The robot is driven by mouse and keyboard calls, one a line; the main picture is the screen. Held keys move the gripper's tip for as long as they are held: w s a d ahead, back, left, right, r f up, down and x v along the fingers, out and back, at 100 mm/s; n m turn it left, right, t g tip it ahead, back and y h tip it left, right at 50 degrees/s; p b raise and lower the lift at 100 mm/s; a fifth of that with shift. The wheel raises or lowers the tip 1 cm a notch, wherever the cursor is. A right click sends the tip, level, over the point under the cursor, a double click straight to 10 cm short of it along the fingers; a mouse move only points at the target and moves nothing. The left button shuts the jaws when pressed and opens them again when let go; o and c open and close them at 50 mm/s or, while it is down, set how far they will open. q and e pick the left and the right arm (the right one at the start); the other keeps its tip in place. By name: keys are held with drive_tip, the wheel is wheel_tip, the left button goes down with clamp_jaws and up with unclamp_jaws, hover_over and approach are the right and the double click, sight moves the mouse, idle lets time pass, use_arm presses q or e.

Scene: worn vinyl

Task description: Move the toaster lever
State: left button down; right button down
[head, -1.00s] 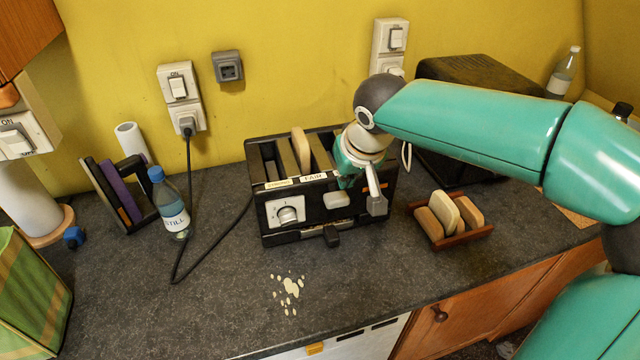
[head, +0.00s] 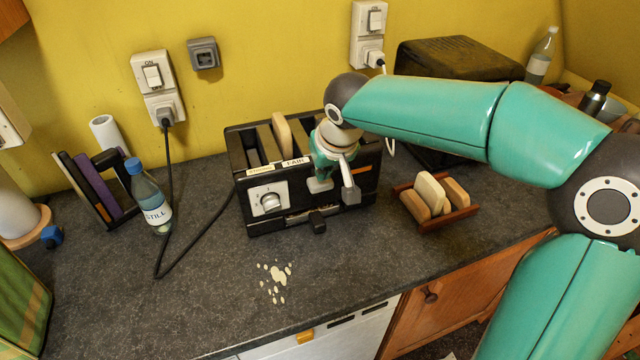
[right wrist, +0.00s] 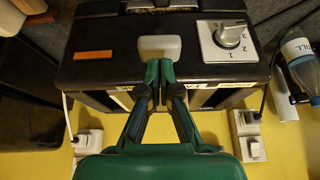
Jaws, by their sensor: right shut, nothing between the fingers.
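The black toaster (head: 285,220) stands against the yellow wall, with a slice of bread (head: 283,136) upright in one slot. A pale block-shaped lever (head: 319,185) sticks out from its front; it also shows in the right wrist view (right wrist: 160,48). My right gripper (head: 323,176) reaches over the toaster top and points down at the lever. In the right wrist view its fingers (right wrist: 160,68) are shut and empty, their tips right at the lever's near edge; I cannot tell whether they touch. A dial (head: 268,202) is left of the lever. My left gripper is not in view.
A wooden rack (head: 430,223) of bread slices stands right of the toaster. A water bottle (head: 150,200) and the toaster's cord are on the left. A dark box (head: 455,60) stands behind right. Pale spots (head: 277,275) mark the otherwise clear counter in front.

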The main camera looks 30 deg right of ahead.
sight(323, 189)
drive_tip(key=shift+x, duration=0.9)
wheel_tip(323, 189, down, 5)
drive_tip(key=b, duration=0.5)
drive_tip(key=shift+s+f+b, duration=0.1)
drive_tip(key=shift+f+b, duration=0.05)
drive_tip(key=shift+b, duration=0.15)
drive_tip(key=shift+r+p, duration=0.25)
drive_tip(key=shift+p, duration=0.05)
drive_tip(key=s, duration=0.1)
drive_tip(key=s+r+b, duration=0.1)
drive_tip(key=shift+s+a, duration=0.4)
drive_tip(key=shift+r, duration=0.1)
